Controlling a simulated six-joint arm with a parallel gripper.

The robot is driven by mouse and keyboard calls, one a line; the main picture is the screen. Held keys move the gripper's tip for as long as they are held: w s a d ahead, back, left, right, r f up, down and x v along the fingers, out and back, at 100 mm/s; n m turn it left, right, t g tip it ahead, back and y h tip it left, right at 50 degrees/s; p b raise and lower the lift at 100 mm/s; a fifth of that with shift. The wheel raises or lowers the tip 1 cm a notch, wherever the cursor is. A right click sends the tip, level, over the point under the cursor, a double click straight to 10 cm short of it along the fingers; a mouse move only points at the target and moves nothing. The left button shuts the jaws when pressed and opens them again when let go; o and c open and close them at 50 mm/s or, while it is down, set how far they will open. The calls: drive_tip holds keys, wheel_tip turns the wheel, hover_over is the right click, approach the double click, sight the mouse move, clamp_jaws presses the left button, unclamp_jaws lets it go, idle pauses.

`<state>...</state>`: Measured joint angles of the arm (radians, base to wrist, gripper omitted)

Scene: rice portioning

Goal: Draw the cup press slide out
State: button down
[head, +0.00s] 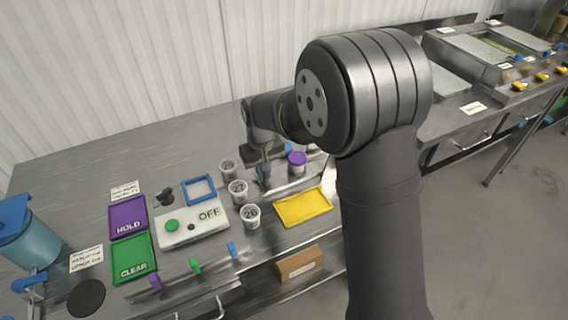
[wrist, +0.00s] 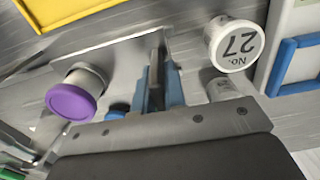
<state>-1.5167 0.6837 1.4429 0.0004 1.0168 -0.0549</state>
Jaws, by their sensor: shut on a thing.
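My gripper (head: 263,180) points down at the metal bench, just left of a cup with a purple lid (head: 297,159). In the wrist view my gripper (wrist: 158,88) has its jaws shut on a narrow part at the edge of a thin grey metal plate, which looks like the cup press slide (wrist: 122,52). The grip point is partly hidden by the blue-sided fingers. The purple-lidded cup (wrist: 74,97) stands beside the plate in the wrist view. I cannot tell how far out the slide is.
Several white cups (head: 238,190) stand close left of my gripper; one (wrist: 235,45) reads No. 27. A yellow tray (head: 303,207) lies in front. A white control box (head: 193,228) marked OFF, a purple HOLD mat (head: 128,217) and a green CLEAR mat (head: 133,257) are farther left.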

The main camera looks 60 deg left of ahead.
drive_tip(key=shift+s, duration=0.5)
drive_tip(key=shift+r, duration=0.1)
drive_tip(key=c, duration=1.5)
unclamp_jaws()
drive_tip(key=shift+s, duration=0.1)
wheel_tip(320, 180, up, 17)
drive_tip(key=shift+r, duration=0.15)
wheel_tip(320, 180, down, 18)
drive_tip(key=shift+r, duration=0.25)
drive_tip(key=shift+w, duration=0.3)
